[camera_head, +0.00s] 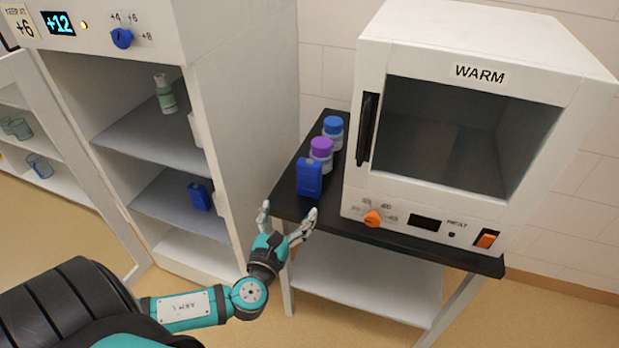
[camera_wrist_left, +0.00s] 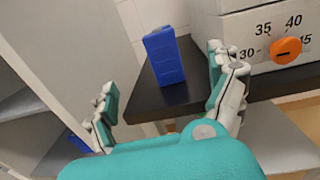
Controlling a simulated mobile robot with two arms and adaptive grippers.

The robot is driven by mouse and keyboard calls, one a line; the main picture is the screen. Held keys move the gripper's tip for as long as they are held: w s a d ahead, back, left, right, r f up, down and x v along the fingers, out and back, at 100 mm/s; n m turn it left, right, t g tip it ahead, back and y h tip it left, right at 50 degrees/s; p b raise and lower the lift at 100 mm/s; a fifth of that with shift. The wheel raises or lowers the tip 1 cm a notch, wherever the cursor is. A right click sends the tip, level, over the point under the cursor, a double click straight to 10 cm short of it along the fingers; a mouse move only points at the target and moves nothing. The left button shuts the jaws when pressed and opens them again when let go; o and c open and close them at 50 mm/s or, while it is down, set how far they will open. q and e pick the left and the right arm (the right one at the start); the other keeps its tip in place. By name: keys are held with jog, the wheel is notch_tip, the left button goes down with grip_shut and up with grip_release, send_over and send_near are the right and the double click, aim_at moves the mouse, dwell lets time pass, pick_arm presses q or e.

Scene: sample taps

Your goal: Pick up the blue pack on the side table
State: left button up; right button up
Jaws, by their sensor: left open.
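The blue pack (camera_head: 309,177) stands upright near the front left corner of the black-topped side table (camera_head: 400,237). My left gripper (camera_head: 287,213) is open and empty, in front of the table's left corner and short of the pack. In the left wrist view the blue pack (camera_wrist_left: 163,56) stands on the dark table top (camera_wrist_left: 160,103), beyond the two spread fingers (camera_wrist_left: 165,92) and between them in the picture. The fingers do not touch it. My right gripper is not in view.
Behind the pack stand a purple-capped jar (camera_head: 321,153) and a blue-capped jar (camera_head: 333,132). The WARM cabinet (camera_head: 440,200) stands close on the right. An open cabinet (camera_head: 225,150) on the left holds another blue pack (camera_head: 200,196) and a green-labelled bottle (camera_head: 166,95).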

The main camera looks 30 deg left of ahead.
aim_at(307, 174)
pick_arm(q)
jog(key=p+x, duration=0.1)
jog(key=x, duration=0.9)
jog(key=shift+w+a+f, duration=0.1)
jog(key=x, duration=0.5)
jog(key=shift+w+p, duration=0.2)
jog(key=shift+p, duration=0.2)
jog(key=shift+w, duration=0.25)
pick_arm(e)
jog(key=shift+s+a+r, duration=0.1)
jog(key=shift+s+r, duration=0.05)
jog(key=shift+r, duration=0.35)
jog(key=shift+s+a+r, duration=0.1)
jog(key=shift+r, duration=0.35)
pick_arm(q)
jog(key=shift+s, duration=0.1)
jog(key=shift+c, duration=0.5)
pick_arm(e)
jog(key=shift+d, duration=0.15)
pick_arm(q)
jog(key=c, duration=1.3)
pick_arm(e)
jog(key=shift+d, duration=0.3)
